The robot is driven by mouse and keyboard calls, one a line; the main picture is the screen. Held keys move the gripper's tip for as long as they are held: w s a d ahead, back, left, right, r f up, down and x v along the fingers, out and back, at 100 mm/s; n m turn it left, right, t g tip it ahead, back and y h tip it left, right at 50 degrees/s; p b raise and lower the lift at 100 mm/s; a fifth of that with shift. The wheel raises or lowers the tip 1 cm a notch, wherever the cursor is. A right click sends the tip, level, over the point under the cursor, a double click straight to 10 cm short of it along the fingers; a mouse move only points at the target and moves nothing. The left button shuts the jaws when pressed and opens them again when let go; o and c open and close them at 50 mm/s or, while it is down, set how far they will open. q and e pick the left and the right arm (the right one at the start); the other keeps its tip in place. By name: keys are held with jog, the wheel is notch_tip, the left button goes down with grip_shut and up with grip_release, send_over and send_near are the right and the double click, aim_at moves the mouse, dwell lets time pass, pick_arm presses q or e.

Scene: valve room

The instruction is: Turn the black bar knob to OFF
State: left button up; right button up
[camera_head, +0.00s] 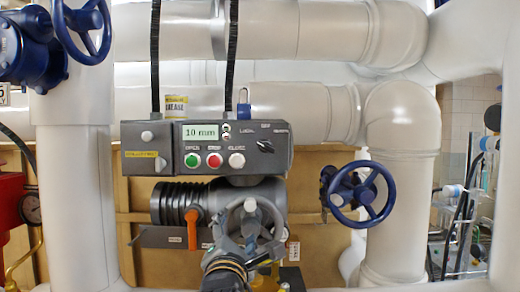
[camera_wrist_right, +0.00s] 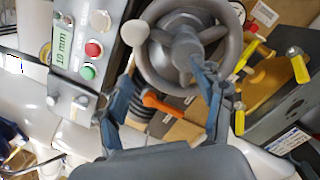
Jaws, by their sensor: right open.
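The black bar knob (camera_head: 265,146) sits on the right part of the grey control box (camera_head: 208,172), with small white lettering around it. Its bar looks tilted, but the lettering is too small to read surely. The knob is not visible in the right wrist view. My right gripper (camera_head: 243,257) is low in the head view, below the box and in front of the grey handwheel. In the right wrist view, my right gripper (camera_wrist_right: 165,76) has its fingers apart with nothing held, and the handwheel lies ahead of them. My left gripper is not in view.
The box has a "10 mm" display (camera_head: 200,131) and green, red and white buttons. The grey handwheel (camera_wrist_right: 186,45) has a white-tipped handle. An orange lever (camera_head: 192,228) is beside it. Blue handwheels (camera_head: 363,194) and thick white pipes (camera_head: 400,130) flank the area.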

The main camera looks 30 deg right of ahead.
aim_at(265, 149)
jog(key=s+d+r+h, duration=0.1)
jog(key=s+r+h, duration=0.35)
jog(key=r, duration=0.75)
jog(key=shift+n+y, duration=0.25)
jog(key=shift+n, duration=0.25)
jog(key=p+x, duration=0.2)
jog(key=x, duration=0.4)
jog(key=p+x, duration=0.2)
jog(key=x, duration=0.4)
jog(key=shift+s+d+r, duration=0.15)
jog(key=shift+s+d, duration=0.05)
jog(key=shift+d, duration=0.05)
jog(key=shift+w+d+r+p, duration=0.15)
jog(key=shift+w+d+p, duration=0.2)
jog(key=shift+w+d, duration=0.15)
jog(key=shift+c, duration=0.4)
jog(key=shift+a, duration=0.1)
jog(key=c, duration=1.1)
